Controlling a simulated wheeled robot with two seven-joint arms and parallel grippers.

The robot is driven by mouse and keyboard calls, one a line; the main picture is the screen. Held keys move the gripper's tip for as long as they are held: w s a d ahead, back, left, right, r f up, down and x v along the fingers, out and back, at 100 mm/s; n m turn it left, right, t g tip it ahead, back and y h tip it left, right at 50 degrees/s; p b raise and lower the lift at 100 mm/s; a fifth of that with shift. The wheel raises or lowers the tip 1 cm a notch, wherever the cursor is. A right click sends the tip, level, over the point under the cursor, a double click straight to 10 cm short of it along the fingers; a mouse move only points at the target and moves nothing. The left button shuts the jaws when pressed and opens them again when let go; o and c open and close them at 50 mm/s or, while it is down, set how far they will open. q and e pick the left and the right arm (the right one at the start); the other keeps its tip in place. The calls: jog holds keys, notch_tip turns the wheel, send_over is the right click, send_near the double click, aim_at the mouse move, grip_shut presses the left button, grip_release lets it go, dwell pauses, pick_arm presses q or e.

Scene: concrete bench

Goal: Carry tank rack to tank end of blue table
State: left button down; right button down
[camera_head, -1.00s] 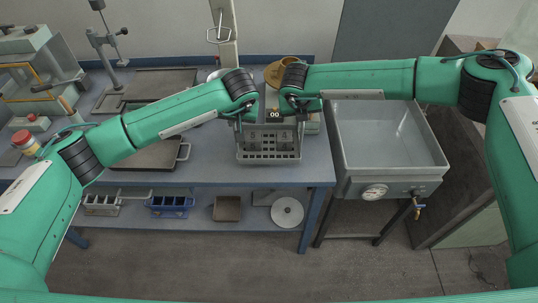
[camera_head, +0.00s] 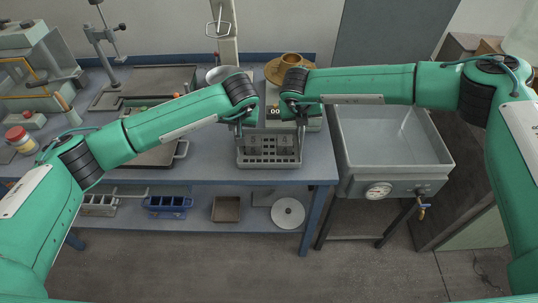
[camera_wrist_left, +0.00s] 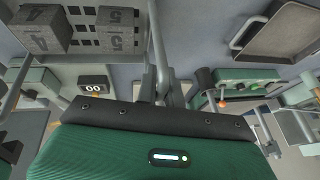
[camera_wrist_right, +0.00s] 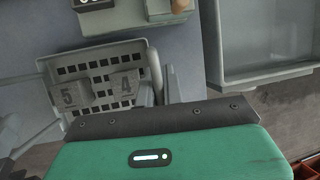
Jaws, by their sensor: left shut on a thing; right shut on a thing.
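The grey perforated tank rack (camera_head: 269,162) holds two grey concrete cubes (camera_head: 284,145), numbered 4 and 5. It is over the right end of the blue table (camera_head: 215,172), near the tank (camera_head: 345,165). My left gripper (camera_head: 238,127) is shut on its left side and my right gripper (camera_head: 301,122) on its right side. The rack also shows in the left wrist view (camera_wrist_left: 88,42) and the right wrist view (camera_wrist_right: 100,68). I cannot tell whether its base touches the table.
The grey tank, with a gauge (camera_head: 378,190) and tap (camera_head: 421,212), stands right of the table. A dark tray (camera_head: 155,154) lies left.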

pick_arm(q)
jog(key=shift+f+b, duration=0.35)
jog(key=shift+f, duration=0.1)
pick_arm(e)
jog(key=shift+f, duration=0.45)
pick_arm(q)
jog(key=c, duration=2)
grip_release()
jog(key=shift+f, duration=0.15)
pick_arm(e)
jog(key=c, duration=2)
grip_release()
jog(key=shift+f, duration=0.15)
pick_arm(q)
jog(key=o, duration=0.5)
pick_arm(e)
jog(key=o, duration=0.5)
pick_arm(q)
jog(key=shift+r, duration=0.2)
pick_arm(e)
jog(key=shift+s+r, duration=0.15)
jog(key=shift+r, duration=0.2)
pick_arm(q)
jog(key=v, duration=1.2)
pick_arm(e)
jog(key=v, duration=1.1)
jog(key=shift+r, duration=0.25)
